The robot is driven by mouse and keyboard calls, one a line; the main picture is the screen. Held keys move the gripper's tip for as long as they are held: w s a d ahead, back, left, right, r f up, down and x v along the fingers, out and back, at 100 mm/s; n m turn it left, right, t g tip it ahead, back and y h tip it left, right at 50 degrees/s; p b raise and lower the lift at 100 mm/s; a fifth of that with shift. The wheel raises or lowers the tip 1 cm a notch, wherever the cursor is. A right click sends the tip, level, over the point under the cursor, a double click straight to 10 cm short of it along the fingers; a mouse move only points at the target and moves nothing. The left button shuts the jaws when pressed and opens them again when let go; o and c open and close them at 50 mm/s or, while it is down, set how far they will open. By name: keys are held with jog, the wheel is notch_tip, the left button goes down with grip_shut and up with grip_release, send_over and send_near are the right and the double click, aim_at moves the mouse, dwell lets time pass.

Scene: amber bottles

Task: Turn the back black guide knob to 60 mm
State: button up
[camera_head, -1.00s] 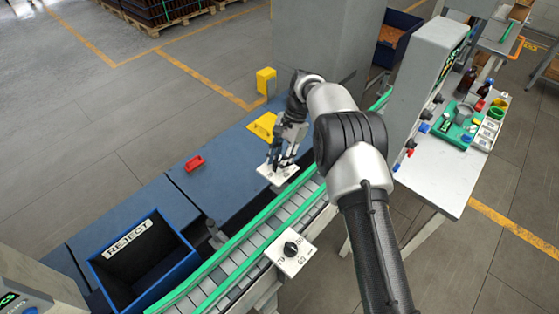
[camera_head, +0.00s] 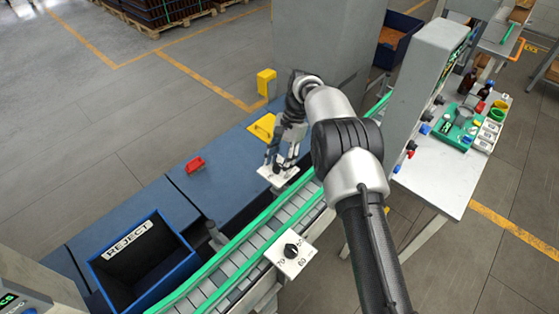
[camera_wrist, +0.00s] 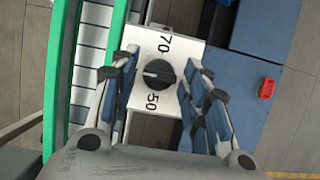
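The back black guide knob (camera_wrist: 159,74) sits on a white plate (camera_wrist: 185,48) marked 70 above and 50 below in the wrist view. A short pale mark shows on the knob's left side; I see no 60 printed on this plate. My gripper (camera_wrist: 163,78) is open, its fingers on either side of the knob with gaps between. In the head view my gripper (camera_head: 278,168) is over the back plate (camera_head: 266,174) and hides its knob. The front black knob (camera_head: 291,250) is on its own white plate (camera_head: 284,263), apart from my gripper.
The conveyor with green rails (camera_head: 240,237) runs alongside both plates. A blue reject bin (camera_head: 187,268) stands at the lower left. A red block (camera_head: 195,164) lies on the blue surface (camera_head: 222,190). A grey cabinet (camera_head: 425,75) and white table (camera_head: 443,175) stand at the right.

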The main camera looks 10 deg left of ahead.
jog(key=shift+o, duration=0.4)
jog(key=v, duration=0.7)
jog(key=shift+r, duration=0.25)
jog(key=shift+d, duration=0.1)
jog(key=s+d+r+n+t+b, duration=0.1)
jog(key=d+r+t+b, duration=0.1)
jog(key=d+r+b, duration=0.6)
jog(key=s+d+r+n+t+b, duration=0.1)
jog(key=s+d+r+n+t, duration=0.15)
jog(key=s+d+r, duration=0.6)
jog(key=s+d+f+t+b, duration=0.1)
jog(key=s+d+f+b, duration=0.1)
jog(key=s+f, duration=0.3)
jog(key=s+d+f+n+t+h+b, duration=0.1)
jog(key=s+d+f+b, duration=0.2)
jog(key=s, duration=0.9)
jog(key=s+d+f+n+t+h+b, duration=0.1)
jog(key=s+d+f+t+b, duration=0.1)
jog(key=s+f, duration=0.4)
jog(key=s+d+b, duration=0.1)
jog(key=s+d, duration=0.1)
jog(key=s, duration=0.1)
jog(key=shift+f, duration=0.35)
